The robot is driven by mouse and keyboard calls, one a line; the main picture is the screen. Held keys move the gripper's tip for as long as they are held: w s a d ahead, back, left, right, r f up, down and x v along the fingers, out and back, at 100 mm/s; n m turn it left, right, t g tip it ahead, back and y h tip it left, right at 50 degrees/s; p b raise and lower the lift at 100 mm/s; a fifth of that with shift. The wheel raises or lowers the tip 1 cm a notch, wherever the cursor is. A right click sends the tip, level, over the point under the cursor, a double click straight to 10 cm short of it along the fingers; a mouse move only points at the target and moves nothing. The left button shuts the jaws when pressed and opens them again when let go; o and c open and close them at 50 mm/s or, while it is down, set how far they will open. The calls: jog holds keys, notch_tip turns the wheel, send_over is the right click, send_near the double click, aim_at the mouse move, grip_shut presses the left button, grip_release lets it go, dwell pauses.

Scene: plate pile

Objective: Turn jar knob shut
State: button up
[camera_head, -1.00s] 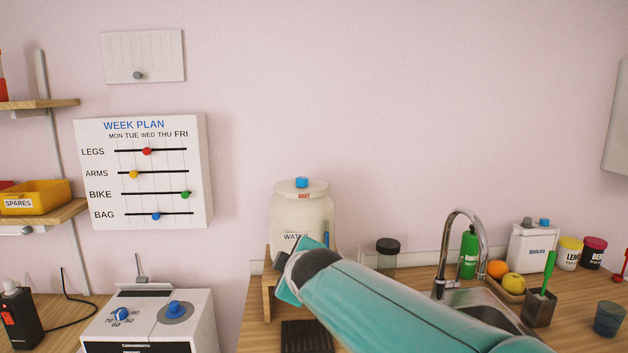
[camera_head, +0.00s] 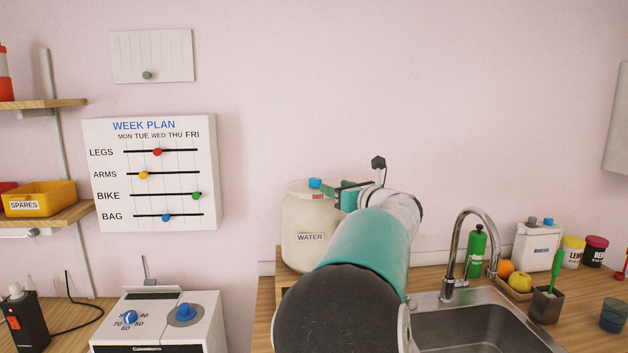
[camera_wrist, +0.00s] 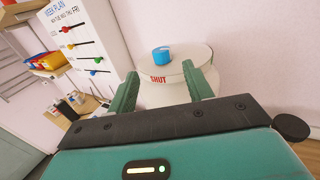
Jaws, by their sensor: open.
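The jar (camera_head: 305,240) is a cream container marked WATER, standing on a wooden stand by the wall. Its blue knob (camera_head: 315,183) sits on top of the pale lid, and a red SHUT label is on the lid's near edge. In the wrist view the knob (camera_wrist: 161,55) is beyond the fingertips, with the SHUT label between the fingers. My gripper (camera_wrist: 160,82) is open and empty, its two green fingers apart on the near side of the lid. In the head view my gripper (camera_head: 345,192) is at lid height, just right of the knob; my arm hides the jar's lower right.
A sink with a tall tap (camera_head: 463,245) is to the right of my arm. A green bottle (camera_head: 476,252), fruit and a white canister (camera_head: 537,245) stand behind it. A white appliance with blue dials (camera_head: 155,322) is at lower left. The wall above the jar is clear.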

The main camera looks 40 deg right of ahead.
aim_at(315, 179)
jog(key=w, duration=0.3)
jog(key=w+d, duration=0.1)
jog(key=w, duration=0.6)
jog(key=shift+w+d, duration=0.2)
jog(key=shift+w, duration=0.1)
jog(key=c, duration=0.9)
jog(key=shift+c, duration=0.2)
